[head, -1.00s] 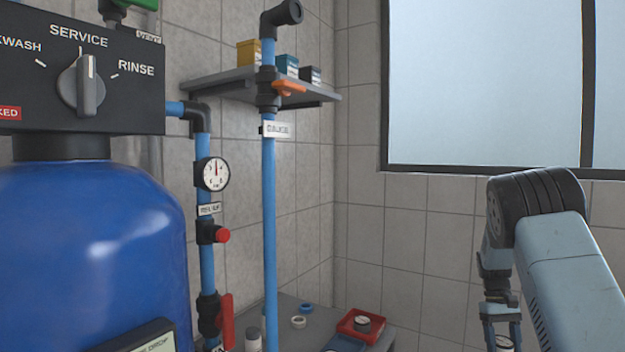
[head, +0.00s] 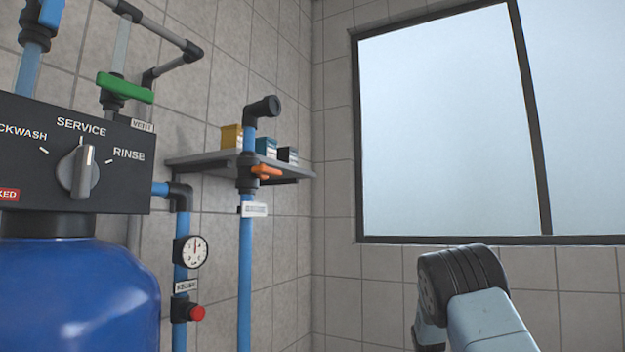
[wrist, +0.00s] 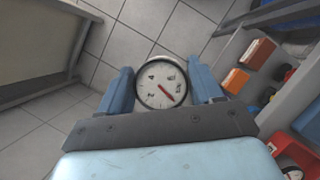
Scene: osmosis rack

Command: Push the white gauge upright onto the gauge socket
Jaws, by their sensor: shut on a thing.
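In the wrist view a round white-faced gauge (wrist: 155,91) with a dark rim and red needle sits between the fingers of my gripper (wrist: 162,84). My gripper is shut on it, and the dial faces the camera. In the head view my arm rises at the lower right, while my gripper and the held gauge are below the picture. A blue pipe (head: 245,290) with a small white tag (head: 254,209) ends in a black elbow (head: 262,107) with an open mouth. I cannot tell whether this elbow is the gauge socket.
A second gauge (head: 192,251) is mounted on the left blue pipe, above a red button (head: 197,313). A blue tank (head: 80,295) stands at left. A wall shelf (head: 205,163) holds small boxes. In the wrist view a red tray (wrist: 287,155) is at lower right, with open floor ahead.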

